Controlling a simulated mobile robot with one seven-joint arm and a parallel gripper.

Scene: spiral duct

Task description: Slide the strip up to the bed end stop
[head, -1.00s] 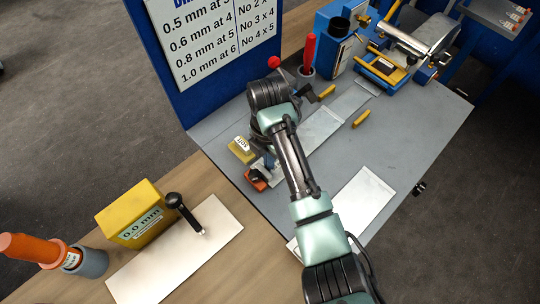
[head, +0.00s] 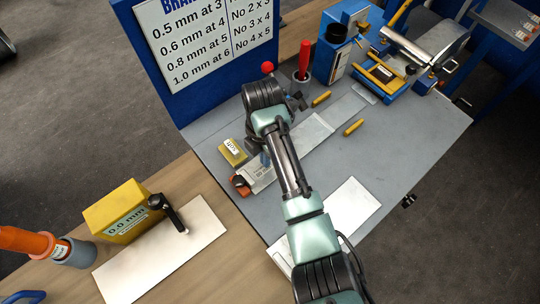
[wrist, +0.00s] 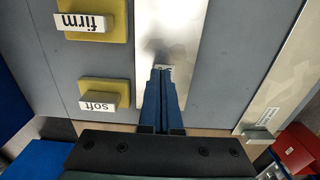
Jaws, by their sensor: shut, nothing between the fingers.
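A long, pale metal strip (head: 314,133) lies flat on the grey bed, running from the near left towards the blue machine. It also shows in the wrist view (wrist: 180,25), under the fingertips. My gripper (wrist: 162,68) is shut and empty, its blue fingers pointing at the strip. I cannot tell whether they touch it. In the head view my arm covers the gripper and the middle of the strip. A light plate (head: 364,93) crosses the bed beyond the strip's far end, with a grey gap between; I cannot tell if it is the end stop.
Yellow blocks marked firm (wrist: 92,22) and soft (wrist: 98,98) stand left of the strip. Yellow pegs (head: 353,127) flank the bed's track. A red-handled tool (head: 304,60) and the blue machine (head: 385,73) stand at the back. Another sheet (head: 352,205) lies at right.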

